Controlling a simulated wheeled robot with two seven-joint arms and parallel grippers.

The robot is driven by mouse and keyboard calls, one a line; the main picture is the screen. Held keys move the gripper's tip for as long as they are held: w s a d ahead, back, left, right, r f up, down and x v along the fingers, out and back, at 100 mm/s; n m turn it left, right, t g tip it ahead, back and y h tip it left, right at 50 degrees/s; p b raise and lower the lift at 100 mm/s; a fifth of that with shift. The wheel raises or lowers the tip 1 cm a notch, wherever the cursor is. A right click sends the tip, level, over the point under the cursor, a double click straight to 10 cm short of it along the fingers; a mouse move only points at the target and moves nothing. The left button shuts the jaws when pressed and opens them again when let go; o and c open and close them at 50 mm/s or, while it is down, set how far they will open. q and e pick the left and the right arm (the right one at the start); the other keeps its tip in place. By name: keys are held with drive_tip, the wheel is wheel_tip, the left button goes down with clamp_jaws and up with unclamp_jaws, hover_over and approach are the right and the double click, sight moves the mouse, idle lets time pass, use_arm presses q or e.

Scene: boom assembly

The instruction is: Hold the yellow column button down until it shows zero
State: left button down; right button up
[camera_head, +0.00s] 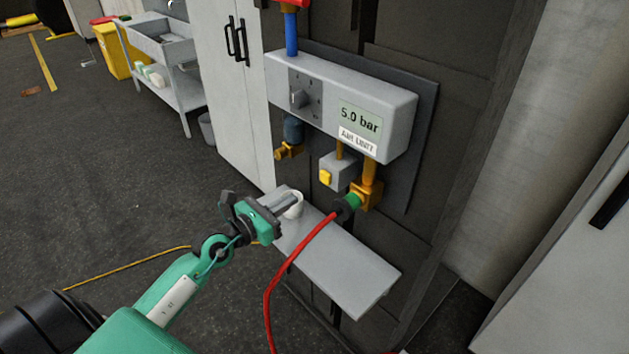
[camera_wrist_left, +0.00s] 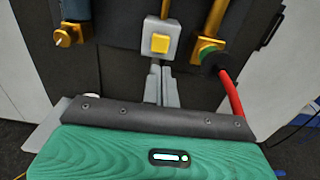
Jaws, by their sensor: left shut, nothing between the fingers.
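The yellow button (camera_head: 325,177) sits on the front of a small grey box (camera_head: 340,170) under the air unit (camera_head: 345,105). The unit's display (camera_head: 359,119) reads 5.0 bar. My left gripper (camera_head: 291,201) is shut and empty, in front of and below the button, over the grey shelf. In the left wrist view the button (camera_wrist_left: 160,43) is straight ahead, just above the closed fingertips (camera_wrist_left: 161,70). The fingers look apart from the button. My right gripper is not in view.
A red hose (camera_head: 298,250) with a green coupling hangs from the brass fitting (camera_head: 368,190) right of the button. A white cup (camera_head: 294,207) stands on the shelf (camera_head: 345,272) by my fingers. A brass valve (camera_head: 288,151) is left of the button.

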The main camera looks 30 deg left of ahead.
sight(324, 179)
use_arm(q)
drive_tip(key=p+x, duration=0.2)
drive_tip(key=x, duration=0.7)
drive_tip(key=shift+p, duration=0.35)
